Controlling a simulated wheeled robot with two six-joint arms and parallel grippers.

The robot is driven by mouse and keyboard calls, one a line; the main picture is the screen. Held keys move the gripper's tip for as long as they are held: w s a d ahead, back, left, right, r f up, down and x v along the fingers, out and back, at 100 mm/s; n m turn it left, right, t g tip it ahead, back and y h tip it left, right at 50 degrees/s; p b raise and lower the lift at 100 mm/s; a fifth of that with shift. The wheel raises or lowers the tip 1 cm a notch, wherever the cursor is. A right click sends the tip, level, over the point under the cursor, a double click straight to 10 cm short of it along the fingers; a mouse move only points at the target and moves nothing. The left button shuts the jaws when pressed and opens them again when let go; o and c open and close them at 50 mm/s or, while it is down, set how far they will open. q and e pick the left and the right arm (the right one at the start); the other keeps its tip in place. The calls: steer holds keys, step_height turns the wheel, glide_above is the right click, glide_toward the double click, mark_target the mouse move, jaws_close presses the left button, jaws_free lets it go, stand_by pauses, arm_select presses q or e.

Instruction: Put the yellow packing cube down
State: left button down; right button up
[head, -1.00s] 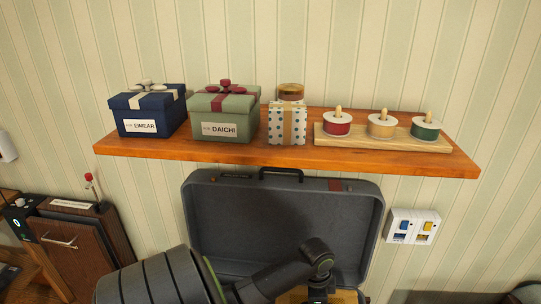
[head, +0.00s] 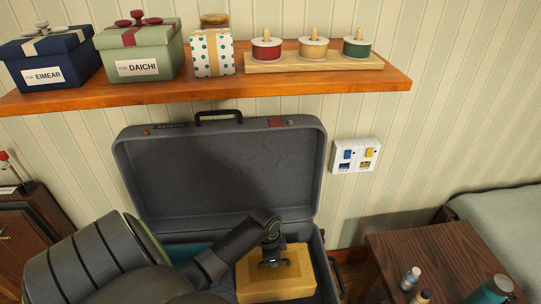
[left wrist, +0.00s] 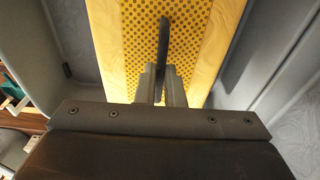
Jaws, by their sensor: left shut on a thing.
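The yellow packing cube (head: 296,284) has a dotted mesh top and lies inside the right part of the open grey suitcase (head: 220,180). My left gripper (head: 272,262) is over the top of the cube, shut on its dark handle strip. The left wrist view shows the fingers (left wrist: 163,85) closed around this strip, with the yellow cube (left wrist: 135,50) below and grey suitcase walls (left wrist: 70,40) on both sides. I cannot tell whether the cube touches the suitcase floor. My right gripper is not in view.
A teal item (head: 190,252) lies in the left part of the suitcase, partly hidden by my arm. A wall shelf (head: 300,82) with gift boxes and ribbon spools hangs above the lid. A brown table (head: 440,255) with several bottles stands to the right.

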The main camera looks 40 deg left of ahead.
arm_select(q)
steer(key=shift+f, duration=1.9)
steer(key=c, duration=1.5)
jaws_free()
steer(key=shift+c, duration=0.2)
steer(key=r, duration=0.8)
steer(key=s+r+p, duration=0.1)
steer(key=r, duration=0.3)
steer(key=shift+s+a+r, duration=0.1)
steer(key=shift+a, duration=0.3)
